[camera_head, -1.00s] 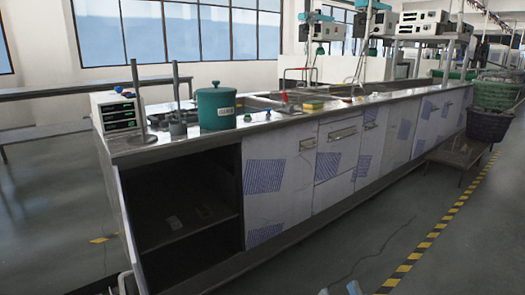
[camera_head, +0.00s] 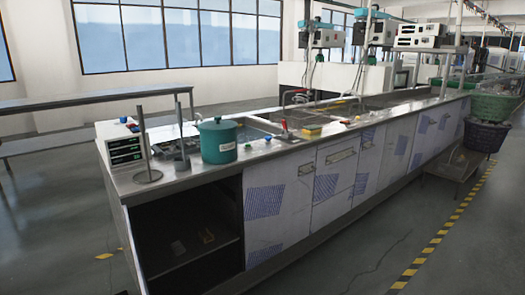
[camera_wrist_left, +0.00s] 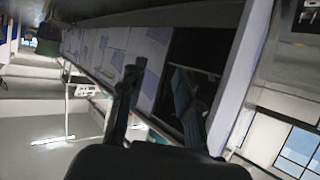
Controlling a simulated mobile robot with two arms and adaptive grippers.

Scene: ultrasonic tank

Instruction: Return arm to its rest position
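My left gripper (camera_wrist_left: 155,85) shows in the left wrist view. Its two dark fingers stand apart with nothing between them, so it is open and empty. The long workbench with white panels (camera_wrist_left: 120,40) lies beyond the fingers, tilted in that view. The open dark cabinet (camera_wrist_left: 205,45) is behind the right finger. In the head view neither gripper shows, and the workbench (camera_head: 265,200) runs from the near left to the far right. My right gripper is in no view.
A teal lidded pot (camera_head: 218,141), a white instrument box (camera_head: 122,150) and a metal stand (camera_head: 145,155) sit on the bench's near end. Green and purple baskets (camera_head: 485,135) stand at the far right.

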